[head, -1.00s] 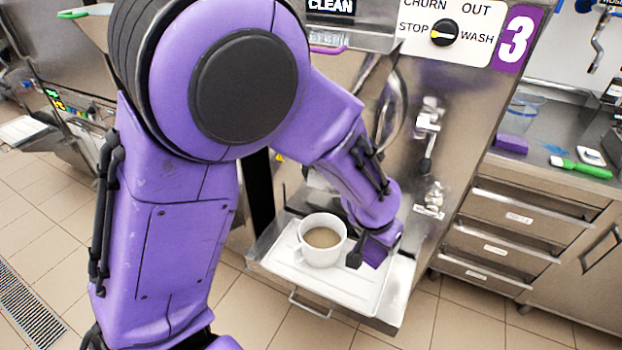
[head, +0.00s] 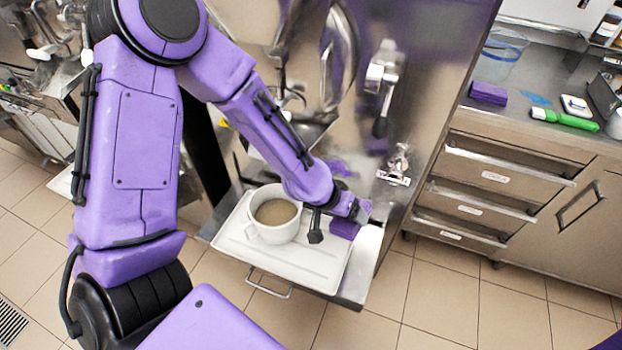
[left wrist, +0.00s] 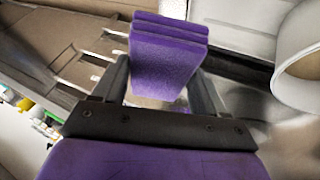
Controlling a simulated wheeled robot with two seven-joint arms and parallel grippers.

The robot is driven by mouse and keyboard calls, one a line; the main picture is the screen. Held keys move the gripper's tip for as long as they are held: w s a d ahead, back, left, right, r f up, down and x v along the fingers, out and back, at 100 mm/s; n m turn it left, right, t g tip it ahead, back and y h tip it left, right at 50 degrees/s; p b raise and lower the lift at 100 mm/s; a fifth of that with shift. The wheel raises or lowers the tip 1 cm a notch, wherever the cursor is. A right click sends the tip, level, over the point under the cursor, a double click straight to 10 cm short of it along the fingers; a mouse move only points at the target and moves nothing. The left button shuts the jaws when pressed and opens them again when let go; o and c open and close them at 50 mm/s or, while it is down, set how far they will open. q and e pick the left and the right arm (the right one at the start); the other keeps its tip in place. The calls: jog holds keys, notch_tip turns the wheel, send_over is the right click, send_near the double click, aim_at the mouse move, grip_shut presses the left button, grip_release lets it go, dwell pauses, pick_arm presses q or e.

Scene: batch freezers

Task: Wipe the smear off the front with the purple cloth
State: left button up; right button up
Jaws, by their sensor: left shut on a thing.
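My left gripper (head: 338,224) is shut on the folded purple cloth (head: 345,229). It holds the cloth just right of the white mug, near the machine's front and over the tray's right side. In the left wrist view the cloth (left wrist: 168,60) is a thick folded block between the two fingers. The freezer's steel front (head: 440,75) rises behind the gripper. An irregular purple patch (head: 338,167) shows on it just above the gripper; I cannot tell whether it is the smear or a reflection. My right gripper is not in view.
A white mug (head: 272,232) of brown liquid stands on the white tray (head: 318,272), close to the gripper. A tap handle (head: 381,124) and a small fitting (head: 396,168) stick out of the front. Another purple block (head: 488,93) and a green-handled tool (head: 565,119) lie on the right counter.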

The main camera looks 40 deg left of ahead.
pick_arm(q)
jog(key=w+a+f+n+t+y+b, duration=0.2)
jog(key=w+f+n+t+b, duration=0.2)
jog(key=f+n+t+b, duration=0.6)
jog(key=s+a+r+n+y, duration=0.3)
jog(key=a+r+n+y, duration=0.5)
jog(key=n+y, duration=0.5)
jog(key=w+d+x, duration=0.1)
jog(key=x, duration=0.5)
jog(key=shift+f+t, duration=0.3)
jog(key=shift+f, duration=0.4)
jog(key=shift+w+a, duration=0.15)
jog(key=shift+w, duration=0.75)
